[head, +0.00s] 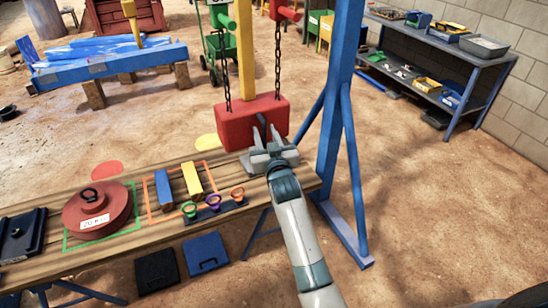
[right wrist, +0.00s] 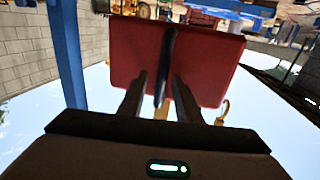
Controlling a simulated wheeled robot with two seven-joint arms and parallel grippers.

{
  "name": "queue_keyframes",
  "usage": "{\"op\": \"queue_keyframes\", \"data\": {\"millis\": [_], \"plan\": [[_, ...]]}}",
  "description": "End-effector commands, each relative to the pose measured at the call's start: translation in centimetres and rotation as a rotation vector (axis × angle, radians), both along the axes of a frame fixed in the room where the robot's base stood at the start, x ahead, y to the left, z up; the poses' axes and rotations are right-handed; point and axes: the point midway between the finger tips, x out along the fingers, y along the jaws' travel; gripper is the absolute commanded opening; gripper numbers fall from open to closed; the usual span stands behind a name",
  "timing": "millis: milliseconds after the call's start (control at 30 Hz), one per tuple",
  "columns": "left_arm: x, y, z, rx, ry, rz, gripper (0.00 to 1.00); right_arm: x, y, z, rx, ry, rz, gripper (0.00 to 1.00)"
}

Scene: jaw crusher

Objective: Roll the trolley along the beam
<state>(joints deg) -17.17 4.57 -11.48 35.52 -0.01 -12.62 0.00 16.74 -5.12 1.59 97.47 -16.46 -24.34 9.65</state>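A red block (head: 250,120), perhaps the trolley or part of it, stands above the far edge of the bench between two hanging chains. A dark upright handle (right wrist: 168,55) is on its near face. My right gripper (head: 266,143) is at that face. In the right wrist view its two fingers (right wrist: 160,95) are apart, one on each side of the handle, with gaps visible. A yellow bar (head: 245,50) rises behind the block. The beam's top is out of frame, so I cannot tell how the block is carried. My left gripper is not in view.
A blue post (head: 335,110) with braces stands right of the block. The wooden bench (head: 130,245) holds a red round weight (head: 95,208), blue and yellow bars and small colored cups. A grey shelf (head: 440,60) stands back right. The sandy floor at right is clear.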

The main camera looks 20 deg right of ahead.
Motion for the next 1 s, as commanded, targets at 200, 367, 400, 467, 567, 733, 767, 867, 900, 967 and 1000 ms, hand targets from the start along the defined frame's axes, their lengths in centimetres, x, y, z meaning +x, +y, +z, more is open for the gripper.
{"op": "queue_keyframes", "data": {"millis": [200, 367, 400, 467, 567, 733, 767, 867, 900, 967, 1000], "plan": [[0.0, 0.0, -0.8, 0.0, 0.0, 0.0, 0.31, -2.3, 0.3, -0.2, 0.0, -0.001, 0.001, 0.31], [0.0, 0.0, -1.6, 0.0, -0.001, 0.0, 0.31, -5.0, 0.6, -0.4, 0.001, 0.001, 0.001, 0.31], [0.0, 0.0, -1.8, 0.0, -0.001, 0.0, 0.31, -5.7, 0.7, -0.4, 0.001, 0.001, 0.001, 0.31], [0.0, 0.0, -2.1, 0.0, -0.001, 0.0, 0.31, -6.9, 0.8, -0.4, 0.002, 0.0, 0.0, 0.31], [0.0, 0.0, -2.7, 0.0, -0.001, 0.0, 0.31, -8.8, 1.0, -0.4, 0.002, 0.0, 0.0, 0.31], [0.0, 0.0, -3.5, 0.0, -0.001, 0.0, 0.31, -12.1, 1.4, -0.4, 0.002, 0.001, 0.0, 0.31], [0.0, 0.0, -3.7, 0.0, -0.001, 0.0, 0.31, -12.6, 1.5, -0.4, 0.001, 0.002, 0.0, 0.31], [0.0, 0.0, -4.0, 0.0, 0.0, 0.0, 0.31, -14.3, 1.6, -0.3, 0.001, 0.001, -0.001, 0.31], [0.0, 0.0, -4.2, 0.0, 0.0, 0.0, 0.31, -14.8, 1.7, -0.3, 0.0, 0.002, -0.001, 0.31], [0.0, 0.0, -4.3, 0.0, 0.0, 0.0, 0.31, -15.4, 1.7, -0.3, 0.0, 0.002, -0.001, 0.31], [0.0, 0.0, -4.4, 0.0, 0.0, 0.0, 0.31, -15.8, 1.8, -0.2, 0.0, 0.002, -0.001, 0.31]]}}
